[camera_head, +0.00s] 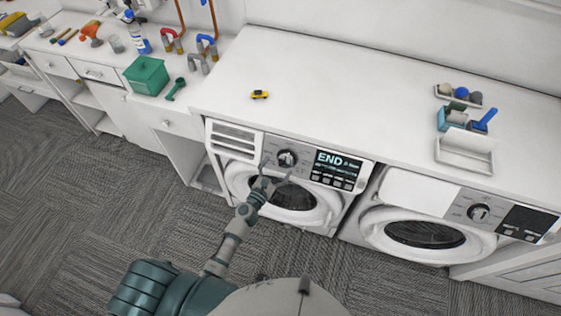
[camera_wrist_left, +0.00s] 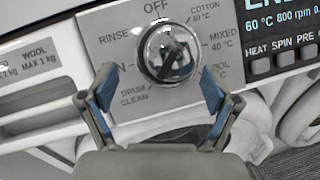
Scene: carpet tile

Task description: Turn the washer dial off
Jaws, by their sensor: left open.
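The washer dial (camera_head: 287,158) is a round, shiny dark knob on the grey control panel of the left washer (camera_head: 234,174). In the left wrist view the dial (camera_wrist_left: 168,50) shows large, with OFF printed above it and RINSE, DRUM CLEAN, COTTON and MIXED around it. The dark handle of the knob looks tilted. My left gripper (camera_head: 276,173) is open just in front of and below the dial. Its blue-padded fingertips (camera_wrist_left: 158,85) stand at either side of the dial's lower half, with no contact to be seen. My right gripper is not in view.
The display (camera_head: 336,170) right of the dial reads END. A second machine (camera_head: 430,222) with its own dial (camera_head: 479,212) stands to the right. The white countertop (camera_head: 330,95) above holds a small yellow toy car (camera_head: 260,94) and is mostly clear.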

